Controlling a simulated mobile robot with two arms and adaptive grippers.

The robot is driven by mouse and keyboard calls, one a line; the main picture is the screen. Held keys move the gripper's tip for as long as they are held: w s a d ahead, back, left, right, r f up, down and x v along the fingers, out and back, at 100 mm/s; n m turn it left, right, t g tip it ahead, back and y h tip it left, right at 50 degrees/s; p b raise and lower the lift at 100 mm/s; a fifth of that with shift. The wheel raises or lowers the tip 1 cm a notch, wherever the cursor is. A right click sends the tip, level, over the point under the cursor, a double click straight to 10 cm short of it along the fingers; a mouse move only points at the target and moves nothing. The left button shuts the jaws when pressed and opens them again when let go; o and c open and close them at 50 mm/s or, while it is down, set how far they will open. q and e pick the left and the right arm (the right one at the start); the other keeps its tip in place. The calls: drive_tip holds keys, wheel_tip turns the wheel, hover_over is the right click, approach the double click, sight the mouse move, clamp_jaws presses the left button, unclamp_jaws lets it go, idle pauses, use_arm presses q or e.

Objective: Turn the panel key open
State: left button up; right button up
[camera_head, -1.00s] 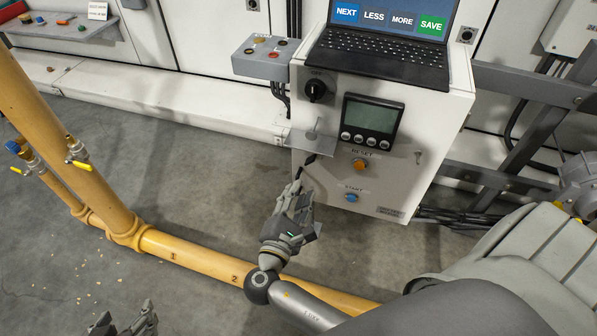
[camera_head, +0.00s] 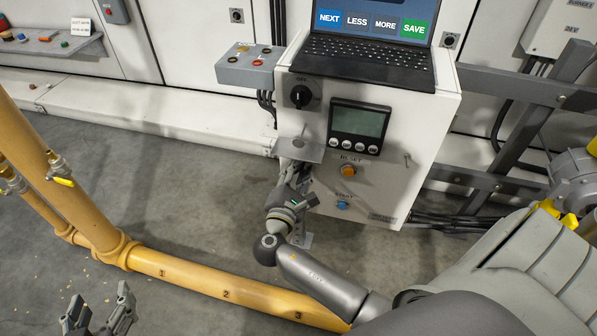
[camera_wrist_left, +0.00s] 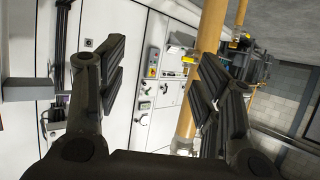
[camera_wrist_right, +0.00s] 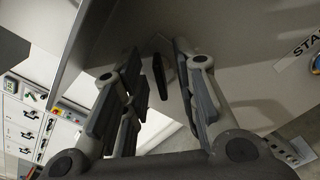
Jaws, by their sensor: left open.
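The white control panel (camera_head: 385,190) stands in the middle of the head view. A black rotary switch (camera_head: 300,96) marked OFF is on its left face, with its handle upright. A small grey bracket (camera_head: 302,150) juts out below the switch. My right gripper (camera_head: 296,172) is just below this bracket, partly hidden by it. In the right wrist view its fingers (camera_wrist_right: 158,88) are apart, and a dark flat piece (camera_wrist_right: 159,77), possibly the key, shows between them. I cannot tell whether they touch it. My left gripper (camera_head: 98,310) is open and empty at the lower left, far from the panel.
A keyboard and screen (camera_head: 365,55) sit on top of the panel. A display (camera_head: 357,125), an orange reset button (camera_head: 348,170) and a blue start button (camera_head: 342,205) are on its front. A yellow pipe (camera_head: 200,285) crosses the floor. A grey button box (camera_head: 250,63) is to the left.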

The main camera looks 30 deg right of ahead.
drive_tip(key=shift+c, duration=0.2)
clamp_jaws()
